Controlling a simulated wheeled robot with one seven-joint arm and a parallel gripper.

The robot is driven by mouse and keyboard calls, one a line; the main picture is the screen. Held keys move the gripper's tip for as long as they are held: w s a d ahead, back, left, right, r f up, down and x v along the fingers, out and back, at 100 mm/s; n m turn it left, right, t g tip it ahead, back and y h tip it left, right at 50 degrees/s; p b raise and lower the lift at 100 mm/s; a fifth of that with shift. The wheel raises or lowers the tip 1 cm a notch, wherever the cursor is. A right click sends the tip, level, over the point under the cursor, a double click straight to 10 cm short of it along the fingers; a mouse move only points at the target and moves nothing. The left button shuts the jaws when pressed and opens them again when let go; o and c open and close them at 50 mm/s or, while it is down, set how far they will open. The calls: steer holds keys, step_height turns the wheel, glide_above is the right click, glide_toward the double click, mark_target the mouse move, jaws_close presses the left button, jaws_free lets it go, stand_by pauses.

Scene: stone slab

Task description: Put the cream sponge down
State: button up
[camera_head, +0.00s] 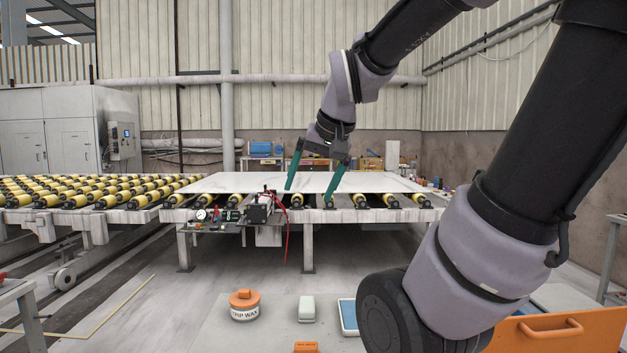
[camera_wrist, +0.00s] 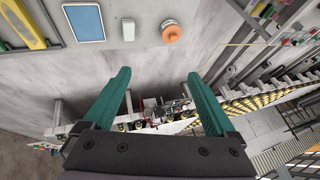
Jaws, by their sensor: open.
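The cream sponge (camera_head: 306,309) is a small pale block on the grey surface at the bottom of the head view. It stands between the orange-lidded wax tub and a blue tray. It also shows at the top of the wrist view (camera_wrist: 129,30). My gripper (camera_head: 309,194) has its two green fingers spread apart with nothing between them. In the head view it appears in front of the white stone slab (camera_head: 235,183), well away from the sponge. The wrist view also shows the open gripper (camera_wrist: 158,73), with the sponge beyond its fingertips.
The wax tub (camera_head: 244,305) stands left of the sponge and the blue tray (camera_head: 349,316) right of it. An orange bin (camera_head: 560,330) is at the lower right. A pump unit with gauge (camera_head: 258,208) sits at the slab table's front edge. Bare grey surface surrounds the sponge.

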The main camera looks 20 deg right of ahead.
steer(key=shift+t+y, duration=0.3)
steer(key=shift+t, duration=0.2)
steer(key=s, duration=0.1)
steer(key=s+a+r, duration=0.1)
steer(key=s, duration=0.2)
steer(key=shift+s+a+r, duration=0.15)
steer(key=shift+r, duration=0.15)
stand_by(0.5)
